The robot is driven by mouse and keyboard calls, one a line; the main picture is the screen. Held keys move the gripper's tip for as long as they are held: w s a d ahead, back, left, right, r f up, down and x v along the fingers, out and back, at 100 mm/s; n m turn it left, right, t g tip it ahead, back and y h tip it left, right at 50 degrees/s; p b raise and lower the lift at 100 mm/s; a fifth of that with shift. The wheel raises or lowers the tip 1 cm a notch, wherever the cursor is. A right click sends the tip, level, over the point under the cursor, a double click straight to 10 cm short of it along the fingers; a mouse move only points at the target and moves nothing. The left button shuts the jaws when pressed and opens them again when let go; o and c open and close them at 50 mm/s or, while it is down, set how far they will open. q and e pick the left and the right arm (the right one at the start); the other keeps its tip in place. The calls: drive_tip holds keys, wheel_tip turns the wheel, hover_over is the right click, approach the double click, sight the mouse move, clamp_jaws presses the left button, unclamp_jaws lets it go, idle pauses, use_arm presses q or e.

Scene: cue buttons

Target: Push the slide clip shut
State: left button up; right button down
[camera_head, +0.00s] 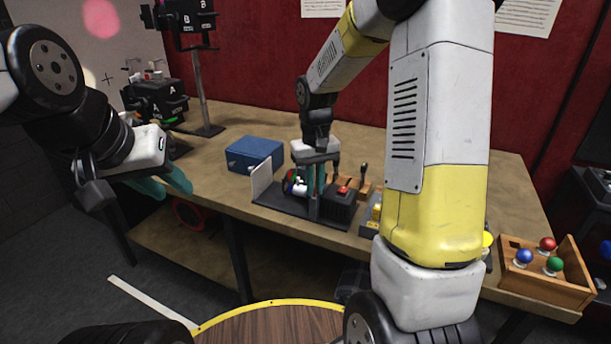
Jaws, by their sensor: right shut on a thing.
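My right gripper (315,180) points down over a black-based device (285,205) on the table. Its teal fingers are close together and closed on a small part of the device, mostly hidden between them. The device has an upright white plate (262,180), a small round part with white and coloured areas (295,186) beside the fingers, and a dark ribbed box (341,205) with a red top. I cannot tell which part is the slide clip. My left gripper (162,186) is open and empty, with its teal fingers apart, in front of the table's left edge.
A blue box (255,155) stands behind the device. Black units marked A (155,97) and B (185,17) stand at the left. A wooden tray (545,285) with red, blue and green knobs is at the right. My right arm hides part of the table.

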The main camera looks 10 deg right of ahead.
drive_tip(key=shift+w+d+r, duration=0.1)
drive_tip(key=shift+w+d, duration=0.1)
drive_tip(key=shift+w, duration=0.2)
drive_tip(key=c, duration=1.5)
unclamp_jaws()
drive_tip(key=shift+r, duration=3.85)
